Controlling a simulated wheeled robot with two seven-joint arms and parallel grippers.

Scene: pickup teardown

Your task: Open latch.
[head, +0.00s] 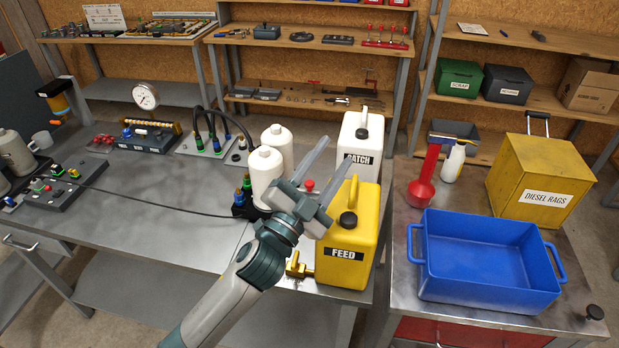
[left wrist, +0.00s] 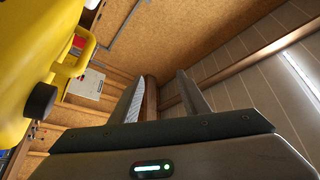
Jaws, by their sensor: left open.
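My left gripper (head: 337,148) is open and empty, raised in front of the yellow FEED can (head: 338,266) on the left bench. Its fingers point up and away, and show against the wall in the left wrist view (left wrist: 160,78). The can's yellow side fills the left edge there (left wrist: 25,60), with its black cap (left wrist: 41,101) close to the gripper. A brass tap (head: 298,267) sits low on the can. The yellow DIESEL RAGS box (head: 520,170) with a dark handle (head: 538,115) stands on the right bench. I cannot make out a latch for certain. My right gripper is not visible.
A blue tub (head: 487,222), a red funnel-like item (head: 424,182) and a white bottle (head: 453,163) share the right bench. The white CATCH can (head: 362,135) and white bottles (head: 265,172) stand behind my gripper. The left bench's middle (head: 150,190) is mostly clear.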

